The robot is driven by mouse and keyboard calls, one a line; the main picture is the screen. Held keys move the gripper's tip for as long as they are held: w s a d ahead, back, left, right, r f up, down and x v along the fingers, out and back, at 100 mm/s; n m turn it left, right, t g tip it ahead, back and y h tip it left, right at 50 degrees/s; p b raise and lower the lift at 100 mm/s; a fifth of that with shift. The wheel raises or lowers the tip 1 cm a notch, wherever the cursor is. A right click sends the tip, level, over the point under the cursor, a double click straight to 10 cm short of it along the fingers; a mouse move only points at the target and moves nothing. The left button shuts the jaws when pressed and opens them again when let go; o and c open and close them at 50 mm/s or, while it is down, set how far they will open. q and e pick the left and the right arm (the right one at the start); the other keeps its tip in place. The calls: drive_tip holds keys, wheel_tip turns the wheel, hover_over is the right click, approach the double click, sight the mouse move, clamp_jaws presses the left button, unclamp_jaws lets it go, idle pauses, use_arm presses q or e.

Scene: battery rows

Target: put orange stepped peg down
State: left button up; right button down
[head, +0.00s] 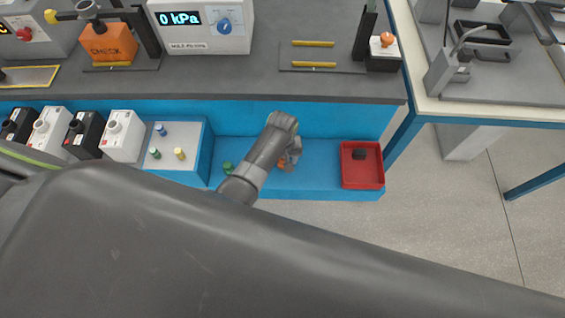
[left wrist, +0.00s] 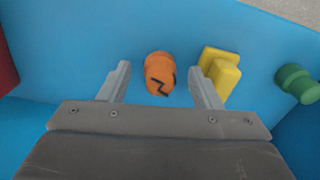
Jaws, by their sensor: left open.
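The orange stepped peg (left wrist: 160,74) is on the blue surface (left wrist: 75,45), with a dark zigzag mark on its side. It shows only as a small orange patch (head: 282,163) in the head view, partly covered by my left arm. My left gripper (left wrist: 159,68) is open, with a finger on each side of the peg and a gap to both. I cannot tell how far above the surface the fingers are. In the head view my left gripper (head: 291,158) points down at the low blue shelf (head: 330,180). My right gripper is not in view.
A yellow stepped peg (left wrist: 220,72) stands close beside the right finger, and a green peg (left wrist: 297,84) is farther right. A red tray (head: 362,182) with a dark block inside is at the shelf's right end. A raised blue-sided box (head: 207,155) with small pegs is left.

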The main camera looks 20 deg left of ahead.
use_arm(q)
drive_tip(key=c, duration=1.1)
drive_tip(key=shift+r, duration=0.1)
drive_tip(key=shift+c, duration=0.2)
wheel_tip(320, 180, up, 10)
drive_tip(key=shift+f+p, duration=0.1)
drive_tip(key=shift+p, duration=0.55)
